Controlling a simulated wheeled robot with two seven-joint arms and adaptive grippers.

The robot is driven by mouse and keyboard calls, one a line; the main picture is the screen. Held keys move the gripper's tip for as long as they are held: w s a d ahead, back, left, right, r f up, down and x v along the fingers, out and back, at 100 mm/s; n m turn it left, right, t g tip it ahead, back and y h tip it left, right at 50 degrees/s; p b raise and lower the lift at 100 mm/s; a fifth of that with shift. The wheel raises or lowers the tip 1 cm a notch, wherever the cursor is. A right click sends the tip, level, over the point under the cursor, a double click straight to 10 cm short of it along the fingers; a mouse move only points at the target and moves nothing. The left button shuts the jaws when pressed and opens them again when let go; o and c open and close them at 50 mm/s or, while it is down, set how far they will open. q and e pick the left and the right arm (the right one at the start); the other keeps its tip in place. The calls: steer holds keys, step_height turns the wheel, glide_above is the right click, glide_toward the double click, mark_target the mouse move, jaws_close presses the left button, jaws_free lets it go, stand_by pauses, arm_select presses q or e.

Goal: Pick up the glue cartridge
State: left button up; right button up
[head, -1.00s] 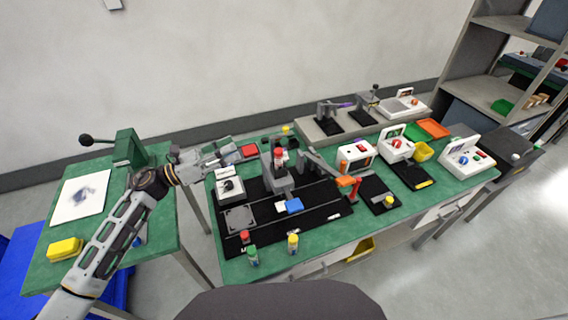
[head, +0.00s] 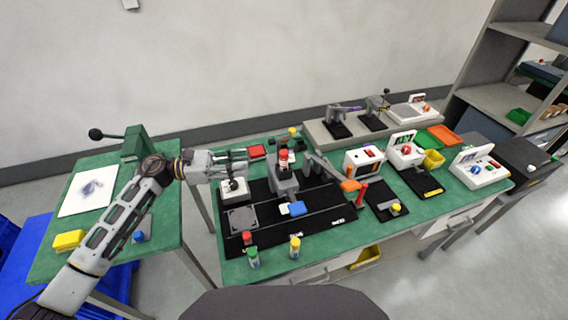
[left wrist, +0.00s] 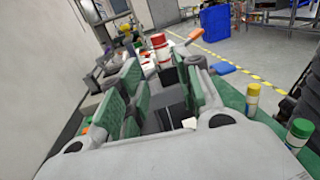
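No single item is clearly marked as the glue cartridge. A red-and-white cylinder (head: 284,158) stands upright in a grey fixture (head: 284,182); it also shows beyond the fingers in the left wrist view (left wrist: 160,46). Small capped bottles stand at the table's front edge: a yellow-capped one (head: 295,247), a green one (head: 253,259) and a red-capped one (head: 247,238). My left gripper (head: 243,161) is left of the fixture, above a white box with a black knob (head: 233,189). Its green-padded fingers (left wrist: 160,95) are apart, with nothing held. My right gripper is out of view.
The green table (head: 330,242) carries black mats, a blue-and-white block (head: 293,208), an orange-handled clamp (head: 352,186) and white instrument boxes (head: 363,161). A side table (head: 50,258) holds a lever press (head: 134,143) and a yellow block (head: 68,240).

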arm_select(q)
steer(key=p, duration=0.2)
glide_toward(284, 159)
steer(key=w+d, duration=0.2)
steer(key=d, duration=0.2)
steer(key=shift+w+d+f, duration=0.1)
steer(key=shift+d+f, duration=0.3)
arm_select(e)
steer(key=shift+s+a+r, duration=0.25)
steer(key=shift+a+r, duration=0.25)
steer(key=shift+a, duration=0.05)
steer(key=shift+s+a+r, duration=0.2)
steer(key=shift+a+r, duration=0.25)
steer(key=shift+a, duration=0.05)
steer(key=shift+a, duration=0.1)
arm_select(q)
steer(key=shift+d, duration=0.15)
